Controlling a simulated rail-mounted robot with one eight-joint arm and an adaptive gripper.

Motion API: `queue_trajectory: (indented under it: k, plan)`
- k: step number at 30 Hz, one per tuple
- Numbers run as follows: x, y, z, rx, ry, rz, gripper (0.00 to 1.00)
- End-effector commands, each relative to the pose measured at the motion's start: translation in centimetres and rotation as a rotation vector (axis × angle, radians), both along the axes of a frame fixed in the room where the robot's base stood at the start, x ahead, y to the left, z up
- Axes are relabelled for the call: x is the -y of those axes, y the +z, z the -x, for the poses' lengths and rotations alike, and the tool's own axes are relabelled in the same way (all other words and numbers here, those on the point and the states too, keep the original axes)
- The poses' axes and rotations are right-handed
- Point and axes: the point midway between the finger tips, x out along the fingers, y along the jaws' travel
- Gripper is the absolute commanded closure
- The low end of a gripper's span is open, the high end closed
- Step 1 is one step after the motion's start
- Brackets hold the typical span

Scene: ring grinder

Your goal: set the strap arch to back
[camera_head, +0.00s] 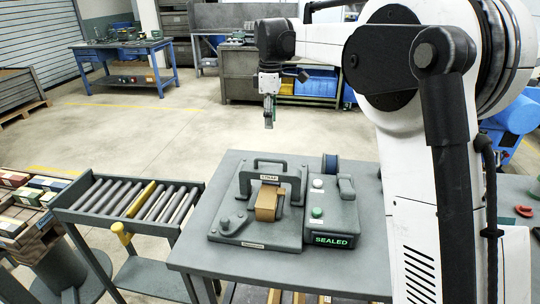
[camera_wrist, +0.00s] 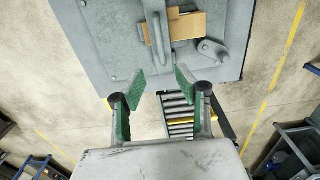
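The strap arch (camera_head: 285,177) is a grey frame with a "STRAP" label and a bar handle on top. It stands over a brown carton (camera_head: 267,204) on the grey machine plate (camera_head: 230,232); I cannot tell its exact tilt. In the wrist view the carton (camera_wrist: 185,26) shows from above, partly covered by grey parts of the machine. My gripper (camera_head: 268,122) hangs in the air, fingers down, behind and above the machine. In the wrist view its green-padded fingers (camera_wrist: 159,83) are apart with nothing between them.
A control box with a green lit "SEALED" sign (camera_head: 331,239) and buttons stands right of the carton. A small knobbed lever (camera_head: 226,224) is at the plate's front left. A roller conveyor (camera_head: 125,198) adjoins the table (camera_head: 190,258) on the left.

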Motion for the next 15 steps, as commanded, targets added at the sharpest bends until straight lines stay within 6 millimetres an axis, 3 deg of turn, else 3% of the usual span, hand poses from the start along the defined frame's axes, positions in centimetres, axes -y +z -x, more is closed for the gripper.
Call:
queue_trajectory:
  k: [5,15]
  plan:
    - [0.0,-1.6,0.0,-0.001,0.001,0.0,0.68]
    - [0.0,-7.8,0.0,0.0,0.0,0.0,0.68]
